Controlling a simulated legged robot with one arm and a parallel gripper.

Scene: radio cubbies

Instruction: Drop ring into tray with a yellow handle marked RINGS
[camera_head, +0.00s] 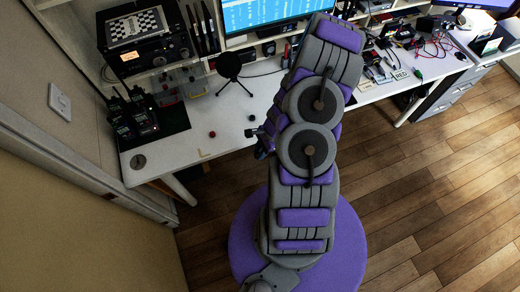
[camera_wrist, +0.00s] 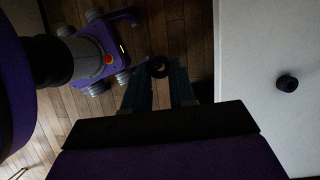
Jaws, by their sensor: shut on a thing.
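My gripper (camera_wrist: 160,92) shows in the wrist view with its two dark fingers pointing away from the camera. They are shut on a small dark ring (camera_wrist: 158,67) at the fingertips, over the wooden floor beside the white desk edge. In the head view my gripper (camera_head: 262,138) is a small dark shape left of my arm, near the desk's front edge; the ring cannot be made out there. Small clear trays (camera_head: 167,98) stand at the back left of the desk below the shelf. Their handle colours and labels are too small to tell surely.
The white desk (camera_head: 190,152) holds a black round piece (camera_head: 249,133), a small red piece (camera_head: 212,134), a microphone on a tripod (camera_head: 230,68) and handheld radios (camera_head: 130,115) on a dark mat. A black round piece (camera_wrist: 287,83) also shows in the wrist view. The desk's front strip is mostly clear.

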